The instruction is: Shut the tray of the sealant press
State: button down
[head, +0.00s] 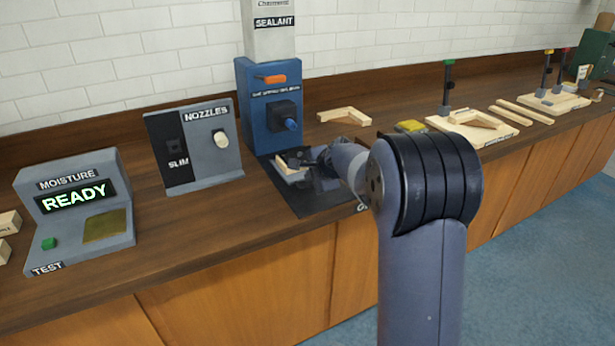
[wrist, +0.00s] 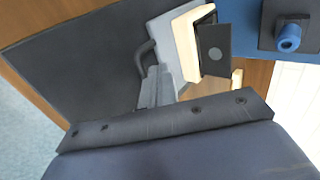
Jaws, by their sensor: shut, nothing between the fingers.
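The sealant press (head: 268,108) is a blue upright housing with an orange lever and a blue-tipped nozzle (wrist: 288,38). Its grey tray (wrist: 165,38) sticks out at the foot of the press, over a dark mat, and bears a pale wooden piece (wrist: 188,45) and a dark block with a round spot (wrist: 214,50). A dark curved handle (wrist: 143,56) is on the tray's outer side. My gripper (wrist: 157,82) is shut and empty, its tips close beside the handle and tray; I cannot tell whether they touch. In the head view my gripper (head: 318,160) partly hides the tray.
The nozzles stand (head: 195,145) and the moisture tester (head: 75,208), reading READY, stand to the left. A wooden corner piece (head: 345,115) and a yellow item (head: 410,126) lie to the right. The dark mat (wrist: 85,75) beside the tray is bare.

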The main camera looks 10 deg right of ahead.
jog(key=shift+v, duration=1.1)
jog(key=v, duration=0.6)
jog(key=shift+r, duration=0.35)
